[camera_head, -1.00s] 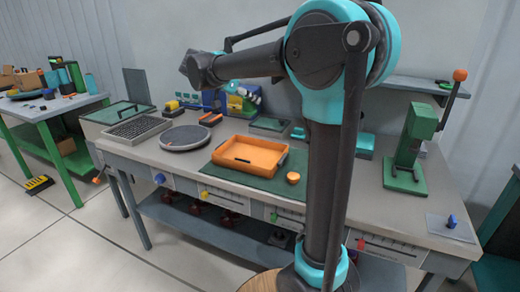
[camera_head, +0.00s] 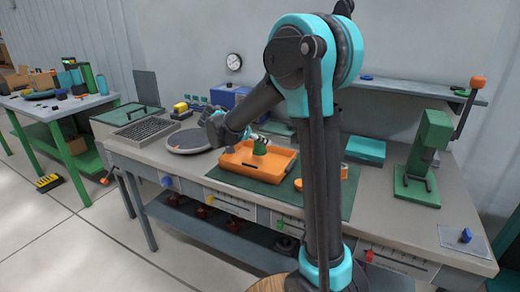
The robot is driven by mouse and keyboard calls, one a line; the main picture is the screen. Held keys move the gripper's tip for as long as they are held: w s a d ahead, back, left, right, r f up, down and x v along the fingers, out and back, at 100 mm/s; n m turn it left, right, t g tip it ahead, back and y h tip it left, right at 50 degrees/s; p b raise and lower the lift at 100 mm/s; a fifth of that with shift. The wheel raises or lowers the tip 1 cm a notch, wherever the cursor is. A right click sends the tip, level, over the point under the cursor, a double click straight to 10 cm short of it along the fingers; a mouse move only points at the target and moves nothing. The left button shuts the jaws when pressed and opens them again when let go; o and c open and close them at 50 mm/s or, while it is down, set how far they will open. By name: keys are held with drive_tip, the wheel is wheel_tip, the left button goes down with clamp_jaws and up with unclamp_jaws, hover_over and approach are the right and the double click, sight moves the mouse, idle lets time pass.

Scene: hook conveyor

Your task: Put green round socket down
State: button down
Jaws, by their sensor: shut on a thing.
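The green round socket (camera_head: 260,148) is small in the head view, at the tip of my gripper (camera_head: 254,138). My gripper is shut on it, at the orange tray (camera_head: 252,178). The socket appears within the tray's outline, toward its back half. I cannot tell whether it touches the tray floor or hangs a little above it. The fingers are small and partly hidden by my wrist.
The tray lies on a green mat (camera_head: 330,200) on the grey workbench (camera_head: 395,225). A dark round turntable (camera_head: 188,141) is to the left. A green press (camera_head: 425,155) stands at the right. Small orange parts (camera_head: 298,184) lie right of the tray.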

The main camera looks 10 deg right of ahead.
sight(256, 147)
drive_tip(key=shift+f, duration=2.1)
drive_tip(key=shift+f, duration=0.1)
drive_tip(key=c, duration=1)
unclamp_jaws()
drive_tip(key=shift+o, duration=0.2)
drive_tip(key=v, duration=1.2)
